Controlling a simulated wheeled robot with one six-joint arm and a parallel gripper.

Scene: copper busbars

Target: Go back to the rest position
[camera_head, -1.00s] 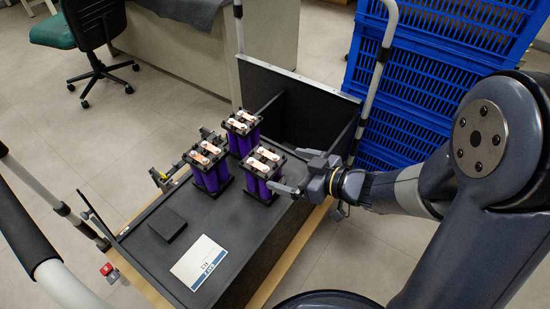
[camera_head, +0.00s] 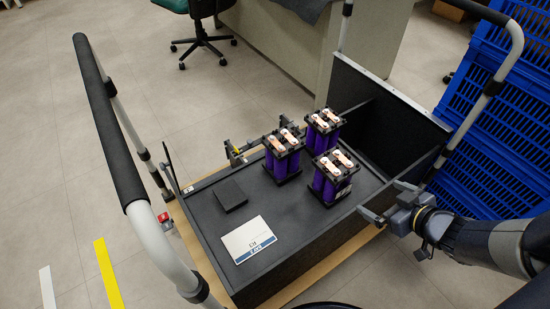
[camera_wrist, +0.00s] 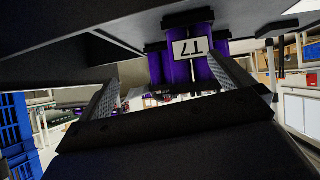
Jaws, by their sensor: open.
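Three purple battery blocks stand upright on the dark tray (camera_head: 290,222): a left one (camera_head: 283,163), a back one (camera_head: 323,137) and a near one (camera_head: 331,185). Copper busbars (camera_head: 334,161) lie across their black tops. My gripper (camera_head: 387,202) is at the tray's right side, to the right of the near block and apart from it, fingers spread and pointing left. Nothing is between the fingers. In the wrist view, my two fingers (camera_wrist: 172,95) are apart, with a labelled purple block (camera_wrist: 186,62) beyond them at the top.
A black square block (camera_head: 230,195) and a white card (camera_head: 250,239) lie on the tray's left part. A cart handle (camera_head: 108,125) rises at left. Blue crates (camera_head: 490,130) stand at right, close to my arm. Open floor (camera_head: 65,200) lies at left.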

